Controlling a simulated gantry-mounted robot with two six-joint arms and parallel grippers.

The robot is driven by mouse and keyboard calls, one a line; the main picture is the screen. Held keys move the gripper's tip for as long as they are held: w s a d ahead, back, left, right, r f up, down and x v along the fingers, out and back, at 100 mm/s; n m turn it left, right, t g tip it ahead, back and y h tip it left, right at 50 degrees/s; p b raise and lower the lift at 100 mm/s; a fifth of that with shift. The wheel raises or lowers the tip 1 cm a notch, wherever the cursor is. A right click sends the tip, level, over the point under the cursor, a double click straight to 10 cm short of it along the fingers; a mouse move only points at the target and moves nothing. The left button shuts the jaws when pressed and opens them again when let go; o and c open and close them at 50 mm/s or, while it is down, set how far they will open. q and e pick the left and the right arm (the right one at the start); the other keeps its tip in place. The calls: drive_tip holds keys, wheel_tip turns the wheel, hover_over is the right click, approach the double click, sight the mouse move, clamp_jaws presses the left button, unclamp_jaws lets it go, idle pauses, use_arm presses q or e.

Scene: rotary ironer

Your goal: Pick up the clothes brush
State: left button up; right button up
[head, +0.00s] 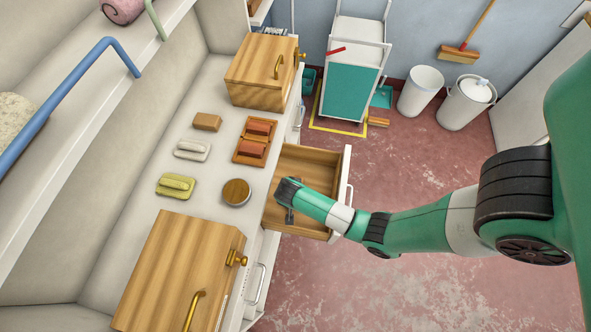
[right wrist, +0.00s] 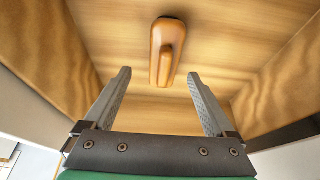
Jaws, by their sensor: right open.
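A wooden brush-like piece with a raised grip, which looks like the clothes brush (right wrist: 166,50), lies on the floor of the open drawer (head: 315,165). In the right wrist view it is ahead of my right gripper (right wrist: 159,76), between the lines of the two fingers and beyond their tips. The fingers are wide apart, empty and not touching it. In the head view my right gripper (head: 290,214) reaches down into the drawer, and the brush is hidden there. Its bristles are not visible. My left gripper is in neither view.
The drawer's side walls stand close around my right gripper. On the counter lie a round tin (head: 236,192), an orange tray (head: 240,150), a yellow-green handled pad (head: 175,186), a white one (head: 192,150) and a brown block (head: 207,122). Wooden boxes (head: 262,68) stand at both ends.

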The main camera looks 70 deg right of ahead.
drive_tip(key=x, duration=0.2)
drive_tip(key=b+x, duration=0.1)
drive_tip(key=x, duration=0.1)
drive_tip(key=shift+w+d+f+b, duration=0.2)
drive_tip(key=shift+w+f+b, duration=0.05)
drive_tip(key=shift+b, duration=0.05)
drive_tip(key=shift+c, duration=0.2)
drive_tip(key=shift+r, duration=0.1)
clamp_jaws()
